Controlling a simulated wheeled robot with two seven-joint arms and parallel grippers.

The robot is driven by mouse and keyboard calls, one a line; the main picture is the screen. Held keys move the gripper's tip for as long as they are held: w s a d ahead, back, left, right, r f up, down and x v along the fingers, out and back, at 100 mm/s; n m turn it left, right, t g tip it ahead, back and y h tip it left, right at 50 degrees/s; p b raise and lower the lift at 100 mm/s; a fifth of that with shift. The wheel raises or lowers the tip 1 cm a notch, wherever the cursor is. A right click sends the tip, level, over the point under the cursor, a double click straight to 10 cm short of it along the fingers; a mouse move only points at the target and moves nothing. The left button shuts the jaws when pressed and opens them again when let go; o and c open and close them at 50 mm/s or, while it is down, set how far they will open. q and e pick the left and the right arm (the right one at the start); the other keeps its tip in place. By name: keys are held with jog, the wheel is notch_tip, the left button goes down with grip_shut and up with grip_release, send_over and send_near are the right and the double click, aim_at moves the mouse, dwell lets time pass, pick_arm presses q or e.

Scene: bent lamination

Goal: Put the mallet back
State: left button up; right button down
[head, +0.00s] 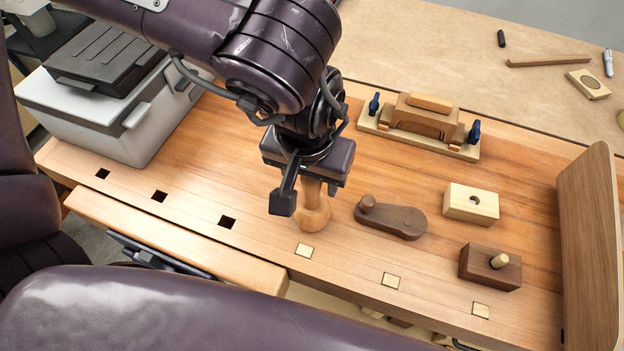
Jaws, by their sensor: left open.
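A pale turned wooden piece (312,214), which looks like the mallet, stands upright on the bench with a rounded lower end and a narrower neck above. My left gripper (307,193) is directly over it, pointing down. It is open, with one dark finger to the left of the neck; the other finger is mostly hidden. The upper part of the piece is hidden behind the gripper, and I cannot tell whether the fingers touch it. My right gripper is not in view.
A dark wooden lever with a knob (391,218) lies close on the right. Beyond are a light block with a hole (471,204), a dark block with a peg (490,266) and a clamped wooden form (420,126). A grey-white case (125,115) stands left. An upright board (590,245) bounds the right.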

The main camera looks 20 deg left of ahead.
pick_arm(q)
jog(key=r, duration=0.3)
jog(key=s+r+p, duration=0.1)
jog(key=r, duration=0.2)
jog(key=r+p, duration=0.1)
jog(key=r, duration=0.2)
jog(key=shift+s+r, duration=0.2)
jog(key=shift+s, duration=0.1)
